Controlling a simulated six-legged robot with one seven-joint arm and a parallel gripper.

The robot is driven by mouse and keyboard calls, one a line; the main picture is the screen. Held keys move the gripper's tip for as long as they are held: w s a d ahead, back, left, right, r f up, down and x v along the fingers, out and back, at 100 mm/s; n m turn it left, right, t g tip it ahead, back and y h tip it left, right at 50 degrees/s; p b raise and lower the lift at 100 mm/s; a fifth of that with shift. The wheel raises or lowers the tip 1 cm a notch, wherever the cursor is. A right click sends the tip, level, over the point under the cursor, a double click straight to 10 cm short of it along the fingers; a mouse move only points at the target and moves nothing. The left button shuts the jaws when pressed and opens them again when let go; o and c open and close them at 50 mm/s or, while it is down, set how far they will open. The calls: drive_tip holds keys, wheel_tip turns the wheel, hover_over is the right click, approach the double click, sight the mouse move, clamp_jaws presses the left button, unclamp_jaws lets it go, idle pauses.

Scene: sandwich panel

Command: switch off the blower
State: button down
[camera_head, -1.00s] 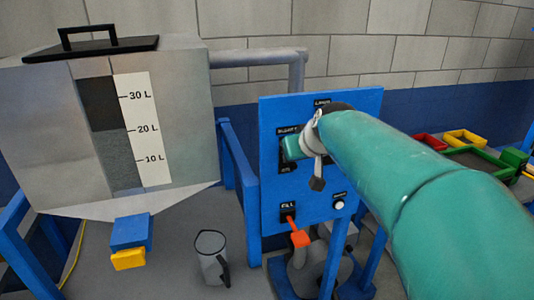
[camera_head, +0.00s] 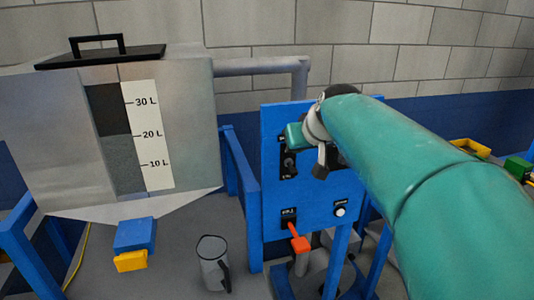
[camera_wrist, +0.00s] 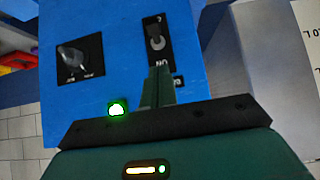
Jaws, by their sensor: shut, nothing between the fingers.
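The blue control panel (camera_head: 330,190) stands right of the tank. Its blower switch (camera_head: 288,163) is a small lever on a black plate at the upper left. The switch also shows in the upside-down wrist view (camera_wrist: 155,42), with an ON label at the end nearer my fingers. I cannot tell for sure which way the lever is set. My gripper (camera_head: 294,135) is shut and empty at the upper end of that plate, over its top label. In the wrist view its fingertips (camera_wrist: 158,75) are beside the ON label, apart from the lever.
A rotary knob (camera_wrist: 78,58) and a lit green lamp (camera_wrist: 118,108) share the panel. Below are a red fill lever (camera_head: 299,243) and a white button (camera_head: 340,210). A grey jug (camera_head: 213,264) stands on the surface near the tank (camera_head: 185,130). Trays lie at the right.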

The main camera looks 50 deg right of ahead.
drive_tip(key=s+f+v, duration=0.1)
drive_tip(key=v, duration=0.9)
drive_tip(key=shift+a+f, duration=0.2)
drive_tip(key=shift+a, duration=0.05)
drive_tip(key=w+a+f+n+y, duration=0.2)
drive_tip(key=w+a+f, duration=0.15)
drive_tip(key=a, duration=0.35)
drive_tip(key=w+a+f+n+y, duration=0.1)
drive_tip(key=w+a+f, duration=0.25)
drive_tip(key=a, duration=0.35)
drive_tip(key=s+a+f+n+g+y, duration=0.1)
drive_tip(key=a+f, duration=0.5)
drive_tip(key=a, duration=0.2)
drive_tip(key=s+a+f+n+g, duration=0.1)
drive_tip(key=s+a+f+n, duration=0.1)
drive_tip(key=a+f, duration=0.5)
drive_tip(key=shift+a+y, duration=0.4)
drive_tip(key=shift+a, duration=0.75)
drive_tip(key=shift+w+a, duration=0.1)
drive_tip(key=shift+a, duration=0.1)
